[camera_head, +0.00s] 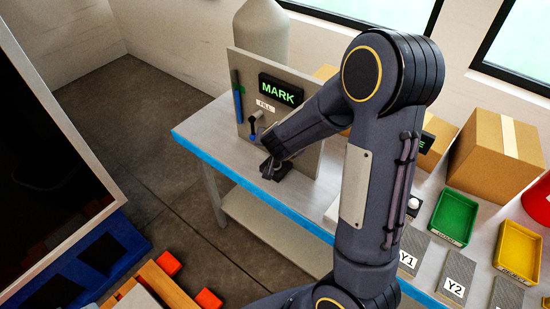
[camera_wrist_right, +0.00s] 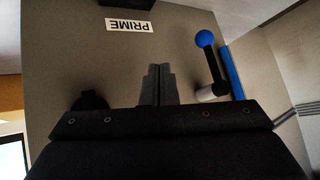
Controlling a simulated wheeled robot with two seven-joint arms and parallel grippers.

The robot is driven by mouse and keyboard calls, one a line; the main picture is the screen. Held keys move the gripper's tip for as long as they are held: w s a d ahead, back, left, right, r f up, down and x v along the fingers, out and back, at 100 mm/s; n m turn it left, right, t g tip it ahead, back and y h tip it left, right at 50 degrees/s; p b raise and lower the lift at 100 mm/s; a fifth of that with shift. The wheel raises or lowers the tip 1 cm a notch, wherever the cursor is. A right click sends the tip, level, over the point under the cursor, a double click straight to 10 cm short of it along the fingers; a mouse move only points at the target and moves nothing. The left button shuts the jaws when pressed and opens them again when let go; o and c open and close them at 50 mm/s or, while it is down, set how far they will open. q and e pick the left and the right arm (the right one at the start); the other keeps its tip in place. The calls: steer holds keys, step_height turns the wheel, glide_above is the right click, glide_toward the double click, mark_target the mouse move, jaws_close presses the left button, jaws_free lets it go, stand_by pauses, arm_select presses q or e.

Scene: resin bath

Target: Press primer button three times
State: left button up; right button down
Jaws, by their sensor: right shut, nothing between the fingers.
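The upright grey-beige panel (camera_head: 244,62) stands on the table and carries a white label that reads upside down as PRIME (camera_wrist_right: 130,25) in the right wrist view. A dark round part (camera_wrist_right: 90,100) is on the panel, partly hidden by my gripper body; I cannot tell whether it is the primer button. Another dark part (camera_wrist_right: 125,3) is cut off at the top edge, near the label. My right gripper (camera_wrist_right: 158,72) is shut and empty before the panel, between the dark round part and a blue-knobbed lever (camera_wrist_right: 206,40). In the head view my arm hides part of the panel. My left gripper is out of view.
A MARK display (camera_head: 281,90) and a small label (camera_head: 265,106) are on the panel. A blue strip (camera_head: 238,96) runs at its left edge. Cardboard boxes (camera_head: 497,150), a green tray (camera_head: 454,218) and a yellow tray (camera_head: 518,250) stand to the right on the table.

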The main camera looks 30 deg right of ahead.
steer(key=n, duration=0.4)
steer(key=r+n+p, duration=0.1)
steer(key=n, duration=0.3)
steer(key=n+p, duration=0.1)
steer(key=n, duration=0.3)
steer(key=shift+r, duration=0.2)
steer(key=shift+f, duration=0.1)
steer(key=b, duration=0.9)
glide_above(275, 165)
step_height(275, 165, down, 8)
steer(key=shift+d+r, duration=0.1)
steer(key=shift+r, duration=0.15)
steer(key=shift+f+b, duration=0.4)
steer(key=shift+f, duration=0.2)
steer(key=shift+f, duration=0.1)
steer(key=shift+f, duration=0.3)
